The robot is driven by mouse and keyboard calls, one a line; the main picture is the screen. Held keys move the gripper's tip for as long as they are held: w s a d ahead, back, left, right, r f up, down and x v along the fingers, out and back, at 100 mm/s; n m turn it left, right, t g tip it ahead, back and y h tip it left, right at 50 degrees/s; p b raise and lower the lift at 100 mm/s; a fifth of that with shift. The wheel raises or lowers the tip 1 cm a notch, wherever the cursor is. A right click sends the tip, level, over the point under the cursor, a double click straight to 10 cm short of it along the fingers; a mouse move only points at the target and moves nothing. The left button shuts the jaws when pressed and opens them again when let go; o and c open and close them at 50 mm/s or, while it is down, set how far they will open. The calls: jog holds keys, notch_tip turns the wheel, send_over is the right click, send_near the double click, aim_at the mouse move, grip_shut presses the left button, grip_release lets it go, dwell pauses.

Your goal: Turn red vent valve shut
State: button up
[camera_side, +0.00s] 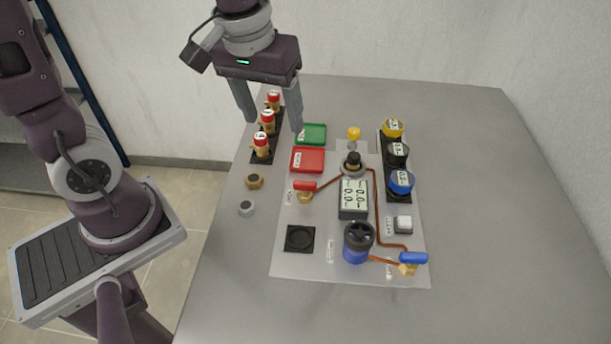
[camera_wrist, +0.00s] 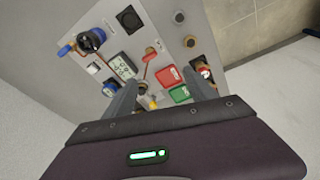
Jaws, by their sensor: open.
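The red vent valve (camera_side: 304,187) has a red lever on a brass body, at the left of the grey board (camera_side: 290,262), with a copper pipe running from it. In the wrist view the red lever (camera_wrist: 150,51) shows above the gap between my fingers. My gripper (camera_side: 270,125) is open and empty, high at the back left of the table. Its fingers point down over the row of red-topped brass fittings (camera_side: 267,122), apart from the red valve. In the wrist view my fingers (camera_wrist: 168,88) are spread wide.
A green tray (camera_side: 312,134) and a red tray (camera_side: 307,160) lie behind the valve. A gauge display (camera_side: 353,199), a blue-handled valve (camera_side: 411,259), a black-topped blue container (camera_side: 357,243) and yellow, black and blue caps (camera_side: 398,153) stand rightward. The table's right side is clear.

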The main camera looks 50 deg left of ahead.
aim_at(305, 182)
jog(key=w+f+n, duration=0.1)
jog(key=f, duration=0.2)
jog(key=w+d+f+n+g, duration=0.1)
jog(key=w+f, duration=0.1)
jog(key=f, duration=0.1)
jog(key=w+f+n+g, duration=0.1)
jog(key=w+f, duration=0.1)
jog(key=f, duration=0.1)
jog(key=shift+d, duration=0.4)
jog(key=shift+n, duration=0.3)
notch_tip(305, 182, down, 8)
jog(key=shift+d+r, duration=0.1)
jog(key=shift+r, duration=0.05)
jog(key=c, duration=1.4)
